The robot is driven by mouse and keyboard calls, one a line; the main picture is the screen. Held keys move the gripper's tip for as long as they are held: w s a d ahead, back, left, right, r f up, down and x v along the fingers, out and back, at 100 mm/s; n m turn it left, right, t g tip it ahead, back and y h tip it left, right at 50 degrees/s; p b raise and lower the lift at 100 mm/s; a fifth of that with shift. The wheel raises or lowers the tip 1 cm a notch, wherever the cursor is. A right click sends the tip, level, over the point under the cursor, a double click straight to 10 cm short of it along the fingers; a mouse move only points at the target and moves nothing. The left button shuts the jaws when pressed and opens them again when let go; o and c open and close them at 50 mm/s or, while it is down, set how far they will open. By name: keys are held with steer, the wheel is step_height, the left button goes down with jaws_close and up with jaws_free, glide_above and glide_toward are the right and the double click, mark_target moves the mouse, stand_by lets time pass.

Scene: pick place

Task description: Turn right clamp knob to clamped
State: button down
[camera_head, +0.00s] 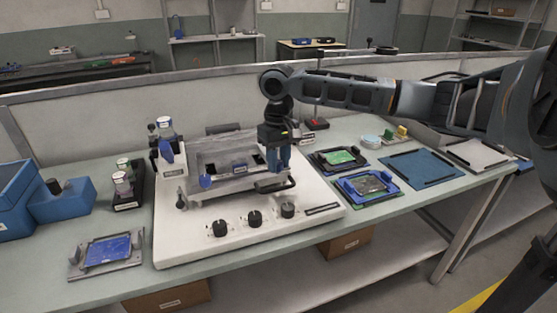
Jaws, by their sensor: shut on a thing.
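The white machine (180,235) stands on the bench with a metal frame (225,160) on top. A blue round knob (205,181) shows at the frame's front left. My gripper (280,170) points down at the frame's right end. It is shut at the place of the right clamp knob, which its fingers and body hide almost wholly. How far that knob is turned cannot be seen. A dark curved handle (272,187) lies just below the fingers.
Dark dials (254,218) line the machine's front. Circuit boards in holders (370,184) and a blue mat (420,168) lie to the right. Jars in a black rack (123,184), blue bins (60,202) and another board (108,249) are to the left. A low wall runs behind.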

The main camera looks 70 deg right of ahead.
steer(key=n+p, duration=0.1)
steer(key=n, duration=0.8)
steer(key=shift+d, duration=0.1)
steer(key=n, duration=0.4)
steer(key=shift+d+n, duration=0.1)
steer(key=shift+n, duration=0.2)
steer(key=shift+w+d+n+b, duration=0.1)
steer(key=shift+n+b, duration=0.75)
steer(key=shift+n, duration=1.25)
steer(key=c, duration=0.8)
jaws_free()
steer(key=shift+r, duration=0.15)
